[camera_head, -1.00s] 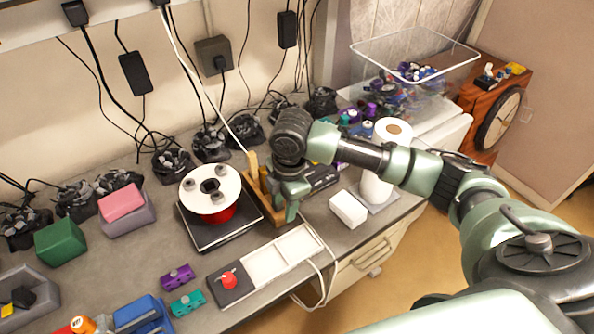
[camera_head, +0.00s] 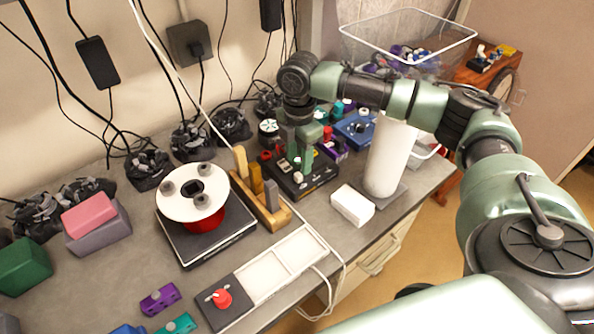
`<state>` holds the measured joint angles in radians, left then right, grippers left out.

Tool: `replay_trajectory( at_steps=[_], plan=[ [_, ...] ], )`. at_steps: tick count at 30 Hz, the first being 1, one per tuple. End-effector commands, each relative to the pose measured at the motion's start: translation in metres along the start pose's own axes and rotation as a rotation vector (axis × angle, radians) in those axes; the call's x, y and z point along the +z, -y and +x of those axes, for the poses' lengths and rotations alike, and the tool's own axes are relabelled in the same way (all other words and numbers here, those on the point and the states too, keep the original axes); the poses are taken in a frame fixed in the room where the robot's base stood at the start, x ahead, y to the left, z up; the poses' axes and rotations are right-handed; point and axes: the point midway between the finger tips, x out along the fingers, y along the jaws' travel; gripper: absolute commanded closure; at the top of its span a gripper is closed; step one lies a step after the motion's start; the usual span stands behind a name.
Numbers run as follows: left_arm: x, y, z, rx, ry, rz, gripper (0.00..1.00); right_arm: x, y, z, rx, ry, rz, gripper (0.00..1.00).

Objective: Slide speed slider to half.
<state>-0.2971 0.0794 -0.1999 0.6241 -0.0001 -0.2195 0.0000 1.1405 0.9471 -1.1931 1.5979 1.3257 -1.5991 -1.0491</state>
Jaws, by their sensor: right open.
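A small black control box (camera_head: 305,182) with little coloured controls on top sits on the bench behind the wooden block. I cannot tell for certain which of its small parts is the speed slider. My right gripper (camera_head: 302,150) is open and points down over this box, with its green fingers covering part of the top. Whether a fingertip touches a control cannot be told. My left gripper is not in view.
A wooden block with upright pieces (camera_head: 262,205) stands left of the box. A round white-topped device (camera_head: 193,195) is farther left. A white box (camera_head: 352,205) and a white roll (camera_head: 390,160) stand to the right. A panel with a red knob (camera_head: 222,298) lies in front.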

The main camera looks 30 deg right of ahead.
Motion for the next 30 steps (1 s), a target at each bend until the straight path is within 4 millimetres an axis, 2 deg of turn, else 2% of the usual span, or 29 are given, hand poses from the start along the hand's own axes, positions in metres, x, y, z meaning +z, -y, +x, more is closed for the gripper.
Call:
replay_trajectory(
  at_steps=[4, 9, 15, 20, 24, 25, 30],
  plan=[
    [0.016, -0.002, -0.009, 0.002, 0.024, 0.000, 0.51, 0.000, 0.001, 0.024, -0.003, 0.000, 0.001, 0.58],
    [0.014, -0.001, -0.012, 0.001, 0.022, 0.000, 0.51, -0.001, 0.000, 0.043, -0.001, 0.000, 0.000, 0.58],
    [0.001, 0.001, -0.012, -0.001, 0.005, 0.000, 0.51, -0.001, 0.000, 0.051, 0.001, 0.000, -0.001, 0.58],
    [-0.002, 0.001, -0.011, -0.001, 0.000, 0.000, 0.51, -0.001, 0.000, 0.051, 0.001, 0.000, -0.001, 0.58],
    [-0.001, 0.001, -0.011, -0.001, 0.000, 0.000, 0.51, -0.001, 0.000, 0.051, 0.001, 0.000, 0.000, 0.97],
    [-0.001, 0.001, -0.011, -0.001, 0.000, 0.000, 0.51, -0.001, 0.000, 0.051, 0.001, 0.000, 0.000, 1.00],
    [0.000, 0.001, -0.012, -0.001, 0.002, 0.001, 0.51, -0.001, 0.000, 0.050, 0.001, 0.000, 0.000, 1.00]
  ],
)
